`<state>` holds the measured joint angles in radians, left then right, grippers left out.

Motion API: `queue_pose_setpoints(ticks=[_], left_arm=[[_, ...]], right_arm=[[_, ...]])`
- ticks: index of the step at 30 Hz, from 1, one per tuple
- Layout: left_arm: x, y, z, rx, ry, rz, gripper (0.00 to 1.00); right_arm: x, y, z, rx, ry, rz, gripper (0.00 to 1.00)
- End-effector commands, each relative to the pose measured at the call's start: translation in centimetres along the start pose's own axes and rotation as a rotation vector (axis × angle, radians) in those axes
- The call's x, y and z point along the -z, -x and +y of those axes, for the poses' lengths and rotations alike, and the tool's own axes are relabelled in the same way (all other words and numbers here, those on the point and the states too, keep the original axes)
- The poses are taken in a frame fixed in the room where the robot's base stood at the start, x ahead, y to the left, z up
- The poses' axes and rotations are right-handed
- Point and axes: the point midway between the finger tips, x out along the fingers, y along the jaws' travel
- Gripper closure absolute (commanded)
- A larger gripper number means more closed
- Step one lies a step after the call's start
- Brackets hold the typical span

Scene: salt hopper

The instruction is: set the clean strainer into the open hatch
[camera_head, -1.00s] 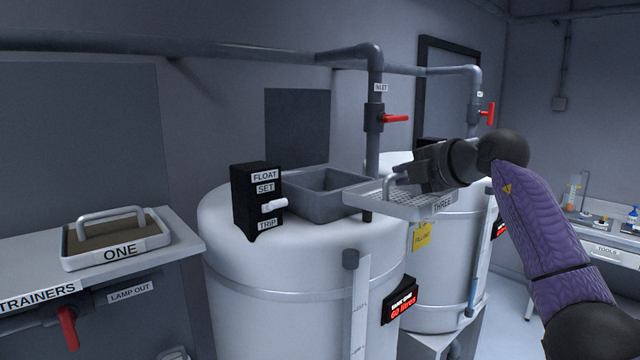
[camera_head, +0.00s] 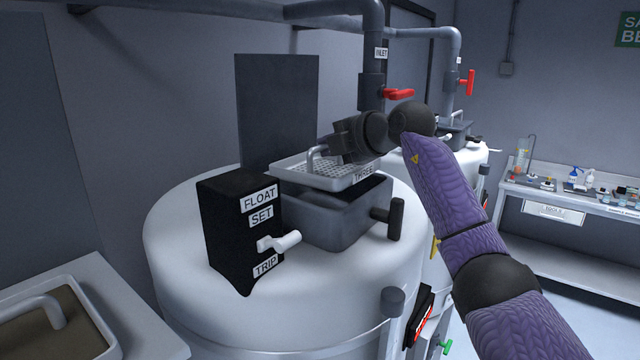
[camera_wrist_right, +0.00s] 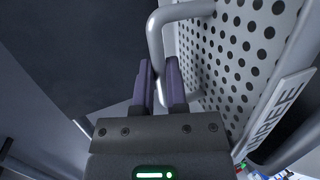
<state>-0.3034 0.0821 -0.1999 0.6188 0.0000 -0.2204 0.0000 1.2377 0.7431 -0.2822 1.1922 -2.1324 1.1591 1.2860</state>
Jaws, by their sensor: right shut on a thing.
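The strainer marked THREE (camera_head: 300,174) is a pale grey tray with a clean-looking perforated bottom and a loop handle. My right gripper (camera_head: 322,152) is shut on its handle; the fingers on the handle also show in the right wrist view (camera_wrist_right: 161,82). The strainer is over the open hatch (camera_head: 325,222), a grey square box on top of the near white tank. It looks roughly level and covers much of the opening. I cannot tell whether it touches the rim. The dark hatch lid (camera_head: 278,115) stands upright behind. My left gripper is out of view.
A black float box (camera_head: 235,235) with a white lever at SET stands left of the hatch. A black handle (camera_head: 396,217) sticks out at its right. The inlet pipe with a red valve (camera_head: 398,93) rises behind. Another strainer (camera_head: 45,325) with brown contents lies lower left.

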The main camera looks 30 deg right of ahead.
Motion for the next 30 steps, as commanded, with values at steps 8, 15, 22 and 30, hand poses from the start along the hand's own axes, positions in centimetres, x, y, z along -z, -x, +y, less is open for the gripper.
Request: queue_pose_setpoints(ticks=[8, 15, 22, 30], left_arm=[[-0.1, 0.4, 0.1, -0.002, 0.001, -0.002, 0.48], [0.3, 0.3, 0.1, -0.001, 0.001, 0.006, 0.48], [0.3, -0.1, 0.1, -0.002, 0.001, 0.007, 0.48], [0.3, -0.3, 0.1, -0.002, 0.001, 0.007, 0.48]], right_arm=[[0.3, -1.6, -4.2, -0.002, 0.0, 0.0, 1.0], [0.3, -1.6, -4.4, -0.003, 0.0, 0.0, 1.0], [0.4, -1.9, -5.1, -0.002, 0.0, 0.0, 1.0], [0.4, -2.1, -5.5, -0.001, 0.0, 0.001, 0.77]])
